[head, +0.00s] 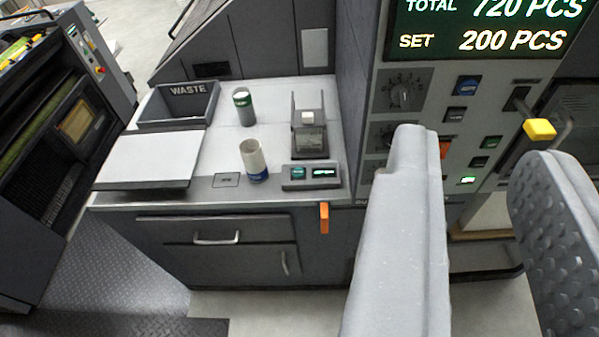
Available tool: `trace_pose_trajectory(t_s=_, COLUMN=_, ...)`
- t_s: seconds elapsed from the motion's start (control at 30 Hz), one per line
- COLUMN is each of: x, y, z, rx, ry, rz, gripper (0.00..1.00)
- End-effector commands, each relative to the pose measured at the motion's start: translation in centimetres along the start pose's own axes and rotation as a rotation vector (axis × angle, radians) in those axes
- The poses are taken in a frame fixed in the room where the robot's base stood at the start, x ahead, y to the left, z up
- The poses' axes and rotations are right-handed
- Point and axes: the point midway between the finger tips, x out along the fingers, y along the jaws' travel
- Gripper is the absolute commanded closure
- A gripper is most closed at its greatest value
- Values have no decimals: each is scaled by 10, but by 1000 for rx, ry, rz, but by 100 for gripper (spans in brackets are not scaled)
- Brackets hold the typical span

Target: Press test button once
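The grey control panel (415,105) stands at the right, below a lit counter display. It carries several small push buttons: a blue one (467,86), dark ones such as this one (455,115), and a green-lit one (467,181). Their labels are too small to read, so I cannot tell which is the test button. My gripper (472,150) is open and empty, its two grey fingers wide apart. In the picture the buttons show between and above the fingertips. The left finger hides part of the panel; no contact with a button is visible.
A yellow-knobbed lever (539,129) sticks out near the right finger. The display (480,30) reads TOTAL 720 PCS, SET 200 PCS. On the left counter (220,140) stand a waste tray (150,124), two cans and a small device. The floor at lower left is clear.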

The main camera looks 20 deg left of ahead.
Motion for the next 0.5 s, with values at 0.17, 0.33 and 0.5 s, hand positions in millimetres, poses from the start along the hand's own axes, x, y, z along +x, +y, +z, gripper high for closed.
trace_pose_trajectory(t_s=0.17, x=0, y=0, z=0, rx=0, ry=0, rz=0, gripper=100)
trace_pose_trajectory(t_s=0.33, x=0, y=0, z=0, rx=0, ry=0, rz=0, gripper=100)
trace_pose_trajectory(t_s=0.5, x=0, y=0, z=0, rx=0, ry=0, rz=0, gripper=100)
